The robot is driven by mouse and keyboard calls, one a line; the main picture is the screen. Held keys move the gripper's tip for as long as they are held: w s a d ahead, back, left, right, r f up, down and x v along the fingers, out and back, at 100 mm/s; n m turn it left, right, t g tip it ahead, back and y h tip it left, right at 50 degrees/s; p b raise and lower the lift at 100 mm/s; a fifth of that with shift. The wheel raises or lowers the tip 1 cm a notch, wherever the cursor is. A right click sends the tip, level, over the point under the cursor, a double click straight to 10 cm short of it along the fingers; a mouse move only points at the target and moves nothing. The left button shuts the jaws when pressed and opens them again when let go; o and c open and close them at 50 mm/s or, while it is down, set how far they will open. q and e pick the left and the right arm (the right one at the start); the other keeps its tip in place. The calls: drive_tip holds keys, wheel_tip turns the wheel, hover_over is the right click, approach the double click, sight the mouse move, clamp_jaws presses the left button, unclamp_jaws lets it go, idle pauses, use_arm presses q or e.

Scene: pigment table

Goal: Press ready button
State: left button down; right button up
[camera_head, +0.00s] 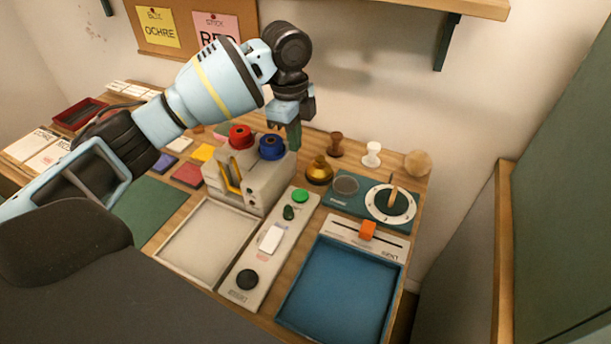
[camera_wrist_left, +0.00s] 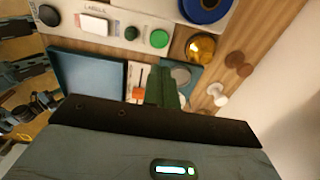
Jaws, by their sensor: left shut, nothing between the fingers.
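A long pale control panel (camera_head: 248,285) lies on the table. It carries a bright green round button (camera_head: 300,195), a small dark green knob (camera_head: 289,212), a white rectangular key (camera_head: 271,238) and a black round knob (camera_head: 247,279). I cannot read which is labelled ready. The bright green button (camera_wrist_left: 159,38) and dark green knob (camera_wrist_left: 131,33) also show in the left wrist view. My left gripper (camera_head: 294,136) is shut and empty, above the back of the table, apart from the panel. Its green fingertips show in the left wrist view (camera_wrist_left: 164,88). My right gripper is not discernible.
A brass pot (camera_head: 319,171) and a dial (camera_head: 390,203) are to the right. A blue tray (camera_head: 338,290) and a pale tray (camera_head: 206,240) flank the panel.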

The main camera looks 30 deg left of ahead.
use_arm(q)
drive_tip(key=shift+s, duration=0.2)
use_arm(e)
drive_tip(key=shift+s, duration=0.2)
use_arm(q)
approach(300, 194)
wheel_tip(300, 194, down, 5)
drive_tip(key=shift+f+b, duration=0.25)
drive_tip(key=shift+b, duration=0.15)
drive_tip(key=shift+d+f, duration=0.1)
drive_tip(key=shift+f, duration=0.55)
use_arm(e)
drive_tip(key=shift+s+f, duration=0.1)
drive_tip(key=shift+f, duration=0.4)
